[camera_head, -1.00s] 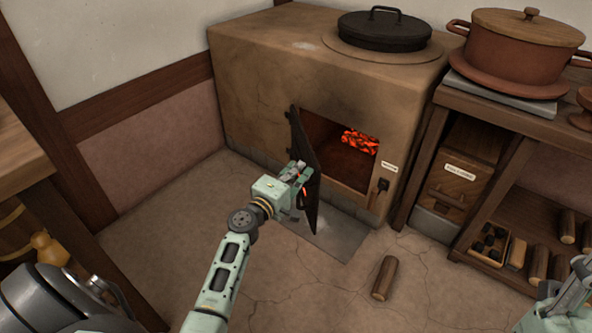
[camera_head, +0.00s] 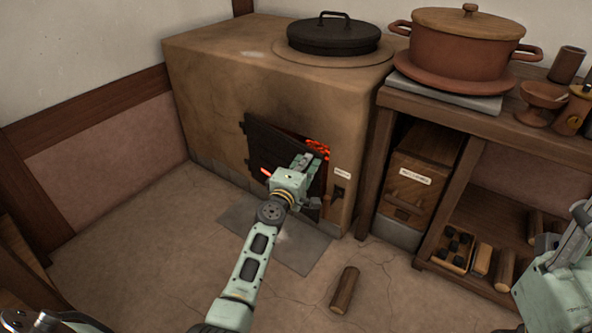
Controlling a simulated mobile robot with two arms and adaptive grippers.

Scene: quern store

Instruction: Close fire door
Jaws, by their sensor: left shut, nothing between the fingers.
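The dark metal fire door (camera_head: 268,143) is hinged on its left side at the front of the clay stove (camera_head: 215,105). It stands slightly ajar, with a gap along its top and right. Red glowing embers (camera_head: 318,148) show through the gap. My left gripper (camera_head: 303,165) is shut and empty, at the outer face of the door near its free right side. It hides part of the door, and I cannot tell whether it touches. A small dark latch fitting (camera_head: 339,193) is on the stove right of the opening. My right gripper (camera_head: 560,245) is at the right edge, partly cut off.
A log (camera_head: 344,290) lies on the floor before the stove, near a grey floor plate (camera_head: 285,245). A wooden shelf unit (camera_head: 440,117) stands to the right, bearing a large clay pot (camera_head: 465,50). Open floor lies to the left.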

